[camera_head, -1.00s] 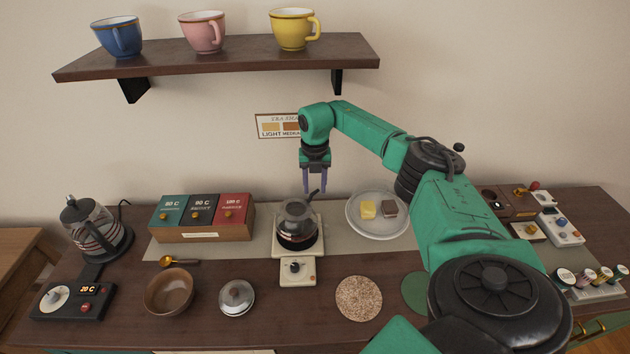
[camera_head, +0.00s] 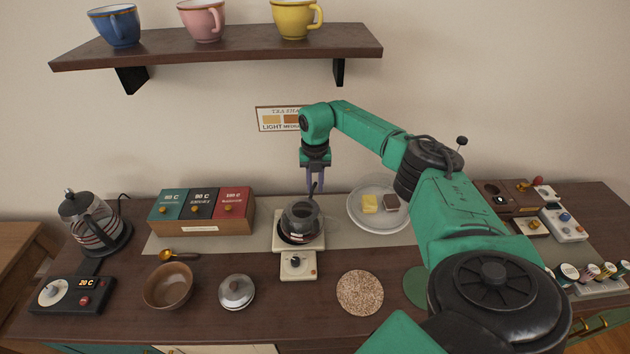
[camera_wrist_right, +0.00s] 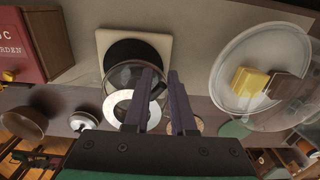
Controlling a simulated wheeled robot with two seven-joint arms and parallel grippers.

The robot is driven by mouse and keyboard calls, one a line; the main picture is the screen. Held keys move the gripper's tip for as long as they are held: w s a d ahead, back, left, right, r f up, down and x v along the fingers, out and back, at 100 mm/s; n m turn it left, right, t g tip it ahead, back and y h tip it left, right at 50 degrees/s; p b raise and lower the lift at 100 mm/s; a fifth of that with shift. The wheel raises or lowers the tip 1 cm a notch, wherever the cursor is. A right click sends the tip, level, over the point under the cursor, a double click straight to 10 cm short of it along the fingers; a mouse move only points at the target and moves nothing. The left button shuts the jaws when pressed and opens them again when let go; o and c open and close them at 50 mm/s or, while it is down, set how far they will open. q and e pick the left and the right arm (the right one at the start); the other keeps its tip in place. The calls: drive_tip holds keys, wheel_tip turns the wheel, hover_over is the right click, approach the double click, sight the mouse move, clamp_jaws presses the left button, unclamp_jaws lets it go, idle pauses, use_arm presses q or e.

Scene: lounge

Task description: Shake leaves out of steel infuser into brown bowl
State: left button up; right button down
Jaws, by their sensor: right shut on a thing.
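My right gripper (camera_head: 315,188) is shut on the dark upright handle of the glass pot (camera_head: 299,222). The pot hangs just above its warmer, slightly off to the right. In the right wrist view the gripper's fingers (camera_wrist_right: 160,115) are at the handle, and a pale ring (camera_wrist_right: 130,107) shows at the pot. I cannot tell whether that ring is the steel infuser's rim; no infuser shows clearly in the head view. The brown bowl (camera_head: 168,287) stands upright at the front left, apart from the gripper, and looks empty. My left gripper is not in view.
The warmer (camera_head: 298,265) stands beneath the pot. A steel lid (camera_head: 236,291), gold scoop (camera_head: 179,254), cork mat (camera_head: 360,293), kettle (camera_head: 95,225), tea box (camera_head: 203,229) and glass plate (camera_head: 388,226) surround it. A shelf (camera_head: 220,47) of cups hangs above.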

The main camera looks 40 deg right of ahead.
drive_tip(key=shift+d+r+p, duration=0.1)
drive_tip(key=shift+r+p, duration=0.75)
drive_tip(key=shift+r, duration=0.2)
drive_tip(key=w+a+r+b, duration=0.2)
drive_tip(key=w+r+b, duration=0.1)
drive_tip(key=w, duration=0.2)
drive_tip(key=shift+w+a, duration=0.25)
idle(0.8)
